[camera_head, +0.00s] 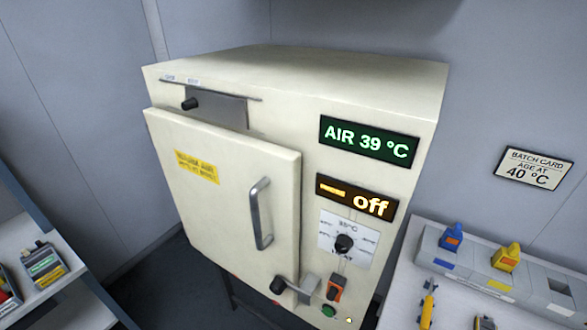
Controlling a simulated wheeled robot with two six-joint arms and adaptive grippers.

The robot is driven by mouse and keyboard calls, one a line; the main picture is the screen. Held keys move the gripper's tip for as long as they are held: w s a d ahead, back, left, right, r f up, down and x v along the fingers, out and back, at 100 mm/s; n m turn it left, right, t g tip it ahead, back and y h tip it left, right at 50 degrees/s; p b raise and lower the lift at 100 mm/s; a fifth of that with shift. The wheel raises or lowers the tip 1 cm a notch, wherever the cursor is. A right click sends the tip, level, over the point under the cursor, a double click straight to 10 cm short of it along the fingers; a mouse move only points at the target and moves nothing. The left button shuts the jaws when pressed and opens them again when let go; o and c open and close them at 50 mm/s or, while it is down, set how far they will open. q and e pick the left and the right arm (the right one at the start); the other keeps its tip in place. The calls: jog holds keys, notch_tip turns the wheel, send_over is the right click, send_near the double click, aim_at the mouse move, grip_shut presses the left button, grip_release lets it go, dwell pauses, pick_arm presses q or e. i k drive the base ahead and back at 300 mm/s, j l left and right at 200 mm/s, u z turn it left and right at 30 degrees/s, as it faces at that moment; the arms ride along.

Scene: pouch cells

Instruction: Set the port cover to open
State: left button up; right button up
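The port cover (222,108) is a grey metal plate with a black knob (190,103) at its left end. It sits under a thin dark rail at the top left of the cream oven's front (310,115). Two small labels (181,80) are above the rail at its left end, too small to read surely. The plate is under the middle part of the rail, with its knob below the labels. Its lower edge is partly hidden by the door. I cannot tell whether the port behind it is covered. Neither of my grippers is in view.
The oven door (215,195) stands out from the front, with a bar handle (261,213) and a black-knobbed latch (285,284). Displays read "AIR 39 °C" and "off". A bench (440,300) with colored tools is at right; a shelf (40,270) is at left.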

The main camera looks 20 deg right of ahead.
aim_at(334, 292)
jog(key=z, duration=1)
